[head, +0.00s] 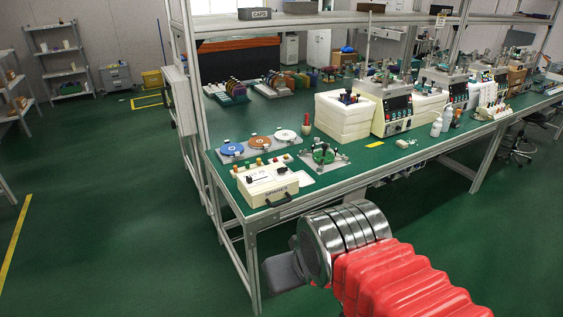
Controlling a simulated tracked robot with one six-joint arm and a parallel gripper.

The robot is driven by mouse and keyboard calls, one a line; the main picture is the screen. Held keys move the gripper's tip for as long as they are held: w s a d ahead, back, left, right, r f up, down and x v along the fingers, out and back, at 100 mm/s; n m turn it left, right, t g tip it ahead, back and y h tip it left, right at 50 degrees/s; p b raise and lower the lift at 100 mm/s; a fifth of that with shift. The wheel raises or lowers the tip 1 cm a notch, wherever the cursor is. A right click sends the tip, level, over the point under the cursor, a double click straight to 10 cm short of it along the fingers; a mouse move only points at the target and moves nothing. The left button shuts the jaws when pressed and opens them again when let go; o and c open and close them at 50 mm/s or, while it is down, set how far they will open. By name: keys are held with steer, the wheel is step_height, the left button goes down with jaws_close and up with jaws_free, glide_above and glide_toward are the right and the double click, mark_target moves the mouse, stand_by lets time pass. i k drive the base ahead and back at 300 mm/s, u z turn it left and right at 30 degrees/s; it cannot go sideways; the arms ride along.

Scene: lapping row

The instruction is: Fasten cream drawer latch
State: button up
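A cream box (267,185) with a dark handle and small lettering on its front stands at the near left corner of the green-topped bench. Colored knobs line its back edge. It may be the cream drawer unit, but I cannot make out a latch or whether one is fastened. My arm enters from the lower right in a red ribbed sleeve with a metal wrist. My gripper (283,272) shows as a dark grey part beyond the wrist, in front of and below the bench edge, apart from the box. Its fingers cannot be made out.
Blue, orange and white discs (260,142) lie behind the box. A small green-and-metal fixture (323,155) stands to its right. Farther right are a stacked white block (344,117), machines (393,105) and white bottles (436,128). Metal posts hold an overhead shelf.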

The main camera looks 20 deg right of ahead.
mark_target(283, 170)
steer(key=i, duration=1.5)
